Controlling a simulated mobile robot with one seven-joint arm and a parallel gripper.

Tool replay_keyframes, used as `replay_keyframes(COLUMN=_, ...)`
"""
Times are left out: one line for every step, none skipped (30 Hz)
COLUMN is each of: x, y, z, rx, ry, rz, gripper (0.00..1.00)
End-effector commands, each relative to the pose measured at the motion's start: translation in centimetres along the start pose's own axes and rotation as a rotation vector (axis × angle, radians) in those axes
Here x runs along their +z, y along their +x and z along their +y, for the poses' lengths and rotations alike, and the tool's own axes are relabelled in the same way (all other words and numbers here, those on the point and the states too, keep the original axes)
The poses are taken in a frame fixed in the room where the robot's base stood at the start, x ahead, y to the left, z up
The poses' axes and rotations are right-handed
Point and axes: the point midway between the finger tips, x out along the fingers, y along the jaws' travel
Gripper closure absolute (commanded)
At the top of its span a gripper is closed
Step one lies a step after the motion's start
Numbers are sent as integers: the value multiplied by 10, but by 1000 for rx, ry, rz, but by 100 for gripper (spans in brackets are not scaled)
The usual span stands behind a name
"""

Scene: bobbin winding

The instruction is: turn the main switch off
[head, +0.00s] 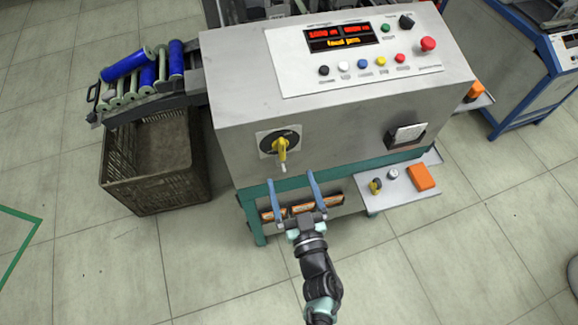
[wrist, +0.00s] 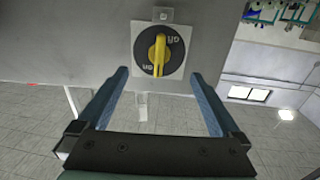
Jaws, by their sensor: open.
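The main switch (head: 280,143) is a black round dial with a yellow handle on a pale square plate, on the left of the cabinet's front face. In the wrist view the switch (wrist: 160,50) is centred and its handle stands roughly upright in the picture; small labels on the dial appear turned over. A small pale tag hangs just below it (wrist: 142,106). My gripper (head: 291,178) is open and empty, its two blue fingers pointing at the cabinet, just below the switch in the head view. In the wrist view the fingers (wrist: 160,73) lie either side of the switch's lower part, apart from the handle.
The cabinet top holds a panel (head: 360,50) with red displays, coloured buttons and a red mushroom button (head: 428,44). A side shelf (head: 400,192) carries an orange box (head: 421,177). A dark crate (head: 150,185) stands left, below blue bobbins (head: 124,65). Floor in front is clear.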

Motion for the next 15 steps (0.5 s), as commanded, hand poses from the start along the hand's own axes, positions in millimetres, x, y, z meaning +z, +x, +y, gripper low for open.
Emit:
replay_keyframes(x=1, y=6, z=0, rx=-1, ry=-1, rz=3, gripper=0)
replay_keyframes(x=1, y=9, z=0, rx=0, ry=-1, rz=3, gripper=0)
replay_keyframes(x=2, y=14, z=0, rx=0, ry=-1, rz=4, gripper=0)
replay_keyframes(x=1, y=18, z=0, rx=0, ry=-2, rz=5, gripper=0)
replay_keyframes(x=1, y=22, z=0, rx=0, ry=-2, rz=5, gripper=0)
replay_keyframes(x=2, y=28, z=0, rx=0, ry=-2, rz=4, gripper=0)
replay_keyframes(x=2, y=33, z=0, rx=1, ry=-2, rz=4, gripper=0)
replay_keyframes(x=2, y=37, z=0, rx=1, ry=-2, rz=4, gripper=0)
replay_keyframes(x=2, y=42, z=0, rx=0, ry=-2, rz=5, gripper=0)
replay_keyframes(x=1, y=47, z=0, rx=1, ry=-2, rz=6, gripper=0)
replay_keyframes(x=1, y=51, z=0, rx=1, ry=-3, rz=5, gripper=0)
replay_keyframes(x=2, y=57, z=0, rx=1, ry=-2, rz=4, gripper=0)
replay_keyframes(x=2, y=61, z=0, rx=1, ry=-2, rz=5, gripper=0)
replay_keyframes(x=2, y=65, z=0, rx=1, ry=-1, rz=5, gripper=0)
replay_keyframes(x=1, y=71, z=0, rx=1, ry=-2, rz=6, gripper=0)
